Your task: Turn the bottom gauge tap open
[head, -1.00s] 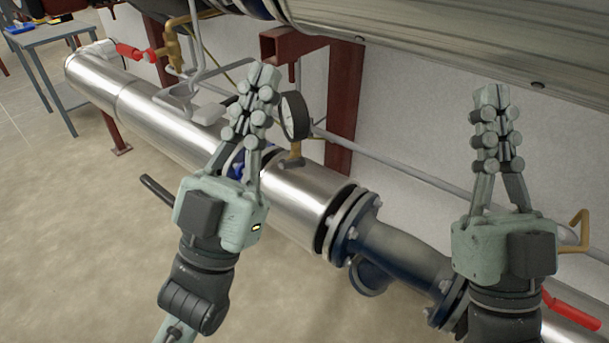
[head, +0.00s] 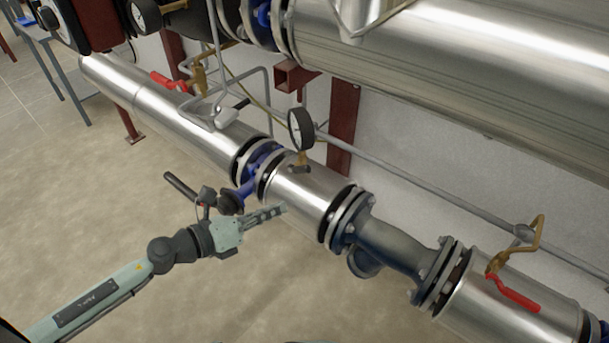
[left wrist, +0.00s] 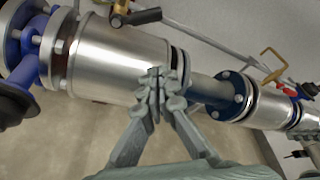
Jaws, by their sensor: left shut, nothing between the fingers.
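The bottom gauge (head: 301,129) has a round white dial with a dark rim and stands on the lower steel pipe. Below its dial is a small brass gauge tap (head: 300,160) with a short dark handle (head: 299,169). In the left wrist view the handle (left wrist: 141,17) shows at the top, beside the brass body (left wrist: 122,6); the dial is out of that view. My left gripper (head: 283,209) is shut and empty, in front of the pipe, below and to the left of the tap. Its closed fingertips (left wrist: 159,76) show before the pipe, apart from the tap. My right gripper is not in view.
The steel pipe (head: 310,195) runs diagonally, with a blue valve (head: 250,180) left of the tap and flanges right. A red-handled valve (head: 512,293) sits lower right. A thin grey pipe (head: 420,190) runs behind. The floor in front is clear.

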